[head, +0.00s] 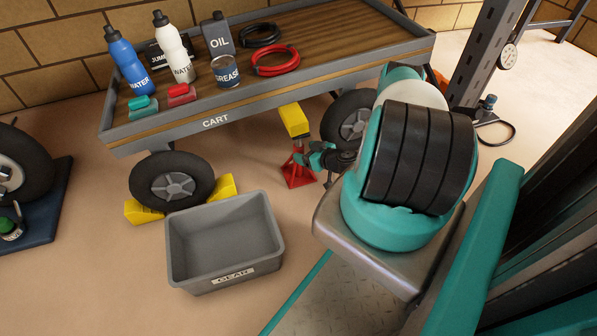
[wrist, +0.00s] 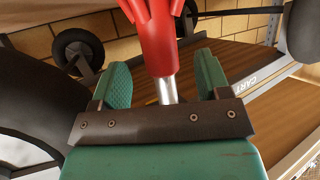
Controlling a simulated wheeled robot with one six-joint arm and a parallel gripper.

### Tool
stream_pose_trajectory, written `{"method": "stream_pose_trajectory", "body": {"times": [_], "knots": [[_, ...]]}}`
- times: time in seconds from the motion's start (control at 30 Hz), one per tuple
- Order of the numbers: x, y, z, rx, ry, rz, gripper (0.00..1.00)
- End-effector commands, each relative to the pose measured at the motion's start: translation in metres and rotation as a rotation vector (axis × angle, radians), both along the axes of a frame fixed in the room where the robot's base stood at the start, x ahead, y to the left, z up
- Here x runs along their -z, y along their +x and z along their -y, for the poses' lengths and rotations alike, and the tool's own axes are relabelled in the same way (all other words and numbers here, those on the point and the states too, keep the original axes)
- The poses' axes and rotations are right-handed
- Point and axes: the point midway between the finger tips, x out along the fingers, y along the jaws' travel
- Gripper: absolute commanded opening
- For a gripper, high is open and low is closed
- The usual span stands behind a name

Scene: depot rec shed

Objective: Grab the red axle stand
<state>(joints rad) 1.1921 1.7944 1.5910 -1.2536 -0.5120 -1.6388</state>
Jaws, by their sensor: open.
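The red axle stand (head: 299,172) stands on the floor beside the cart, with a red splayed base and a silver post. A yellow block shows at its top (head: 293,121). In the wrist view, its red body (wrist: 158,40) and silver post (wrist: 167,90) lie between my two green fingers. My gripper (head: 317,155) is at the stand's right side, at post height. It also shows in the wrist view (wrist: 162,82). It is open, with a visible gap between each finger and the post. My arm hides part of the area right of the stand.
The cart (head: 215,122) stands behind, carrying bottles, a grease tin and coiled cables. Its wheel (head: 352,118) is close behind my gripper. A grey gear bin (head: 222,240) is on the floor at front left. Yellow chocks (head: 143,212) flank the left wheel.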

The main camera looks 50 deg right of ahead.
Motion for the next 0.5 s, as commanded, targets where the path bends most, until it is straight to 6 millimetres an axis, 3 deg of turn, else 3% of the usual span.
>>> {"method": "stream_pose_trajectory", "body": {"times": [0.03, 0.23, 0.5], "knots": [[0.01, 0.008, -0.001, -0.006, -0.002, 0.001, 0.7], [0.018, 0.032, 0.002, -0.004, -0.003, 0.001, 0.7], [0.017, 0.038, 0.003, -0.002, 0.001, -0.001, 0.7]]}}
